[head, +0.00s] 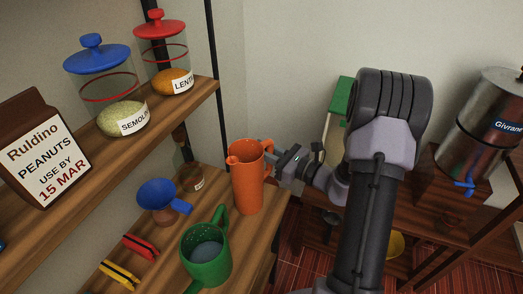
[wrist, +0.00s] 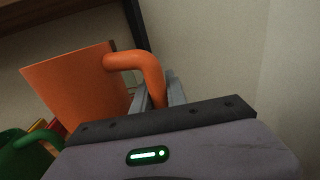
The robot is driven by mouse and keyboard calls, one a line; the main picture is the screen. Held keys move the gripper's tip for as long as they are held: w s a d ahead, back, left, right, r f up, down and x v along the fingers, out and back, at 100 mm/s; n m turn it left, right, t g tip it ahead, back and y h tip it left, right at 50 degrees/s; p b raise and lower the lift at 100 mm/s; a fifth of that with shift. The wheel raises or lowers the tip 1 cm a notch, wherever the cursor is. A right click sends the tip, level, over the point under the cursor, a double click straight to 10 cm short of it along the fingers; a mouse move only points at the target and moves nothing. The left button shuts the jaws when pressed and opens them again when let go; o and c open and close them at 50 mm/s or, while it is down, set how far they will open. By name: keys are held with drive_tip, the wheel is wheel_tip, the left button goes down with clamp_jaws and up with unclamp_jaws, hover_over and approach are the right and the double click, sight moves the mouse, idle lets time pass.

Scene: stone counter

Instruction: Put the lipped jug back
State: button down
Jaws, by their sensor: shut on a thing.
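The orange lipped jug (head: 247,180) is upright at the right end of the lower shelf, its small lip facing left. I cannot tell whether its base touches the board. In the wrist view the jug (wrist: 80,90) fills the left side, with its curved handle toward the jaws. My gripper (head: 277,167) comes from the right and is shut on the jug's handle; in the wrist view its fingers (wrist: 158,97) are partly hidden behind the handle and the gripper body.
A green jug (head: 207,258) stands close in front on the lower shelf (head: 255,237). A blue funnel (head: 157,196), a small jar (head: 191,178) and red and yellow items (head: 140,247) lie left. The upper shelf (head: 190,105) holds jars and a peanuts carton (head: 42,145).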

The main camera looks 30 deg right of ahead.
drive_tip(key=shift+f, duration=0.2)
drive_tip(key=c, duration=1.3)
unclamp_jaws()
drive_tip(key=shift+c, duration=0.2)
drive_tip(key=shift+r, duration=0.1)
drive_tip(key=p+v, duration=0.2)
drive_tip(key=v, duration=1)
drive_tip(key=shift+r, duration=0.1)
